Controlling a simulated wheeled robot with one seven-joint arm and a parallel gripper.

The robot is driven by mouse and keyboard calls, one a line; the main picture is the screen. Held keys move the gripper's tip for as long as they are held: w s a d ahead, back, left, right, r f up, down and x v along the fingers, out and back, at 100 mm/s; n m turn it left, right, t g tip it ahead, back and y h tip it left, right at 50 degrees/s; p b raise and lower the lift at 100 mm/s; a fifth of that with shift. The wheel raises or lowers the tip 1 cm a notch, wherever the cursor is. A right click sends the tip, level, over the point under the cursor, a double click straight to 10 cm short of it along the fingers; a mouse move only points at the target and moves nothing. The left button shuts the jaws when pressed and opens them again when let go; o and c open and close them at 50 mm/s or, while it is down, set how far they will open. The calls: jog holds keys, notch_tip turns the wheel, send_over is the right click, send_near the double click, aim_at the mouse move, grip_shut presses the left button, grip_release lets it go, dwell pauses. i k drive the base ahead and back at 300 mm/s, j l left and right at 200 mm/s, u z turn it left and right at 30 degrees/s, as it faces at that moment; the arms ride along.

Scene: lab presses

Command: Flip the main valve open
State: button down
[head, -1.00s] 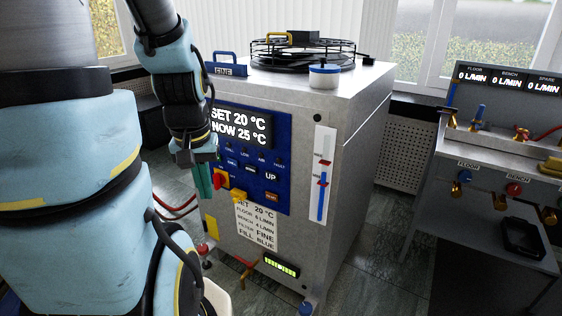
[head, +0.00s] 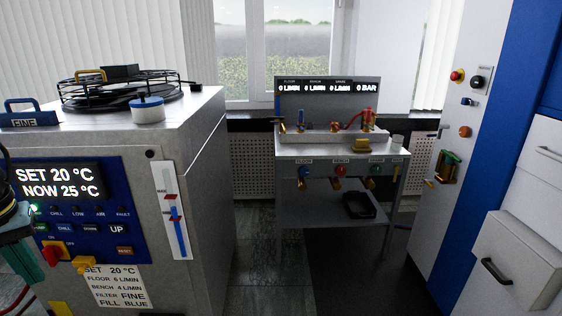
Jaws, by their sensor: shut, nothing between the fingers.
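A valve bench (head: 335,150) stands in the middle distance, with valves on its top and front. A fourth label at the right is too small to read. I cannot tell for sure which one is the main valve. My gripper (head: 28,262) is at the left edge, partly cut off, with shut teal fingers, in front of the chiller panel and far from the bench.
The chiller (head: 205,165) fills the left, with a red and yellow OFF/ON switch (head: 55,253). The bench display (head: 328,88) reads 0 L/MIN and 0 BAR. A black tray (head: 362,205) lies on the lower shelf. A cabinet (head: 470,120) stands right. Floor between is clear.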

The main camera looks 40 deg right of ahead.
aim_at(396, 167)
jog(key=l, duration=3.75)
